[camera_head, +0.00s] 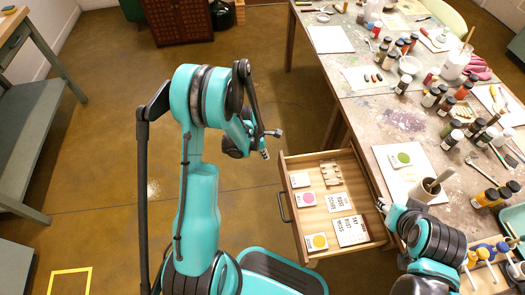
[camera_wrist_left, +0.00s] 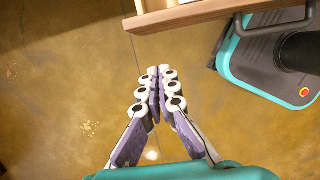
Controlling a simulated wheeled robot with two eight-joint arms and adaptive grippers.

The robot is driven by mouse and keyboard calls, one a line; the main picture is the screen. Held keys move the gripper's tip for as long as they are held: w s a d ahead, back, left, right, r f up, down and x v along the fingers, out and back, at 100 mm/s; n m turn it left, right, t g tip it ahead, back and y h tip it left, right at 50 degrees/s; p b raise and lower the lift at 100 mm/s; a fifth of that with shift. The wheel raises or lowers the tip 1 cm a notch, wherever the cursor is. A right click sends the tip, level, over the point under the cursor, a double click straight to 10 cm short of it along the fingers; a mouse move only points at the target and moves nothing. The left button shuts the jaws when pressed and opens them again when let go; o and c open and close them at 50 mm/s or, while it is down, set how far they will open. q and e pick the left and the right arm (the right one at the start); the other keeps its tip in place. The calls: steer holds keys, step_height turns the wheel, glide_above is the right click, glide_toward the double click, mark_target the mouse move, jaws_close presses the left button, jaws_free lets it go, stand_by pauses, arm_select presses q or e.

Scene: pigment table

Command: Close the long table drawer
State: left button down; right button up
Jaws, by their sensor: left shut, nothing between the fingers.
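The long table drawer (camera_head: 318,228) is pulled well out from the left side of the work table (camera_head: 403,122). Its front faces left and carries a dark bar handle (camera_head: 284,208). Cards and small items lie inside it. My left gripper (camera_head: 271,144) is just beyond the drawer's far front corner, apart from it. In the left wrist view the left gripper (camera_wrist_left: 160,74) is shut and empty, with the drawer front (camera_wrist_left: 185,17) and handle (camera_wrist_left: 272,26) near its tips. My right gripper (camera_head: 384,206) is at the table edge by the drawer's inner end; its fingers are too small to judge.
Paint jars (camera_head: 430,97), brushes and papers crowd the table. A dark cabinet (camera_head: 178,20) stands at the back and a grey-green bench (camera_head: 38,110) at the left. The floor left of the drawer is open.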

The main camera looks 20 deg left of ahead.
arm_select(q)
steer(key=d, duration=0.1)
steer(key=w+d+f+b, duration=0.1)
steer(key=w+d, duration=0.1)
steer(key=shift+w+d+f, duration=0.25)
steer(key=shift+d, duration=0.1)
arm_select(e)
step_height(320, 180, down, 2)
steer(key=shift+f, duration=0.1)
